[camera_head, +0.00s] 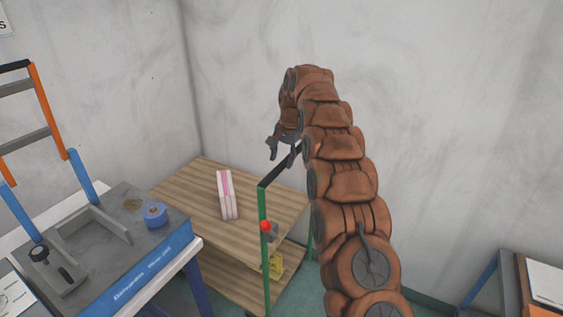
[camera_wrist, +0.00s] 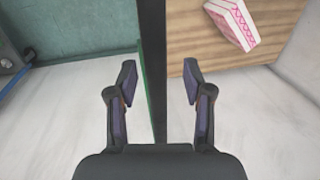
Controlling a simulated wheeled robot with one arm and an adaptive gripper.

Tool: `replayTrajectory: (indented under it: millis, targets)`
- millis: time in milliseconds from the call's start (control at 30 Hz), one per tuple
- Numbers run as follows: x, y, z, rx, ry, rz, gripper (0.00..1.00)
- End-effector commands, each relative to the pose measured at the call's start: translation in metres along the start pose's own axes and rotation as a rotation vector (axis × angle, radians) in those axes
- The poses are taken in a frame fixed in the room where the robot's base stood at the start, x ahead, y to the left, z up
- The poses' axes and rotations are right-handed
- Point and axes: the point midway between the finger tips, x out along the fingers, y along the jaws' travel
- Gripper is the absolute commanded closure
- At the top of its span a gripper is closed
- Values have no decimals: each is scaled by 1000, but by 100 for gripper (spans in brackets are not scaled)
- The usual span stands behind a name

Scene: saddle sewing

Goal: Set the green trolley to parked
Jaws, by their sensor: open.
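The green trolley has a wooden top shelf (camera_head: 188,197), a lower shelf (camera_head: 223,274) and a green upright frame (camera_head: 264,215). A black handle bar (camera_head: 279,168) runs across the top of the frame. My gripper (camera_head: 281,150) is open at the far end of this bar. In the wrist view the bar (camera_wrist: 154,60) runs between the two open fingers of my gripper (camera_wrist: 158,82), with a gap on each side. My arm hides part of the trolley's right side.
A pink and white box (camera_head: 227,195) lies on the top shelf. A red knob (camera_head: 265,226) and a yellow object (camera_head: 274,265) are near the frame. A grey workbench (camera_head: 100,262) with a blue tape roll (camera_head: 155,215) stands left. Walls close off the back.

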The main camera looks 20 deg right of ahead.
Motion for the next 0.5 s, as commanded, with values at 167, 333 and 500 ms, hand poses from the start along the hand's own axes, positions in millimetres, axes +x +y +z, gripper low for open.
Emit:
replayTrajectory:
  millis: [167, 333, 500]
  targets:
    - [-24, -1, -1, 0, 2, -2, 49]
    - [-41, -1, -1, 0, 2, -3, 49]
    - [-52, -1, 0, -1, 1, -2, 49]
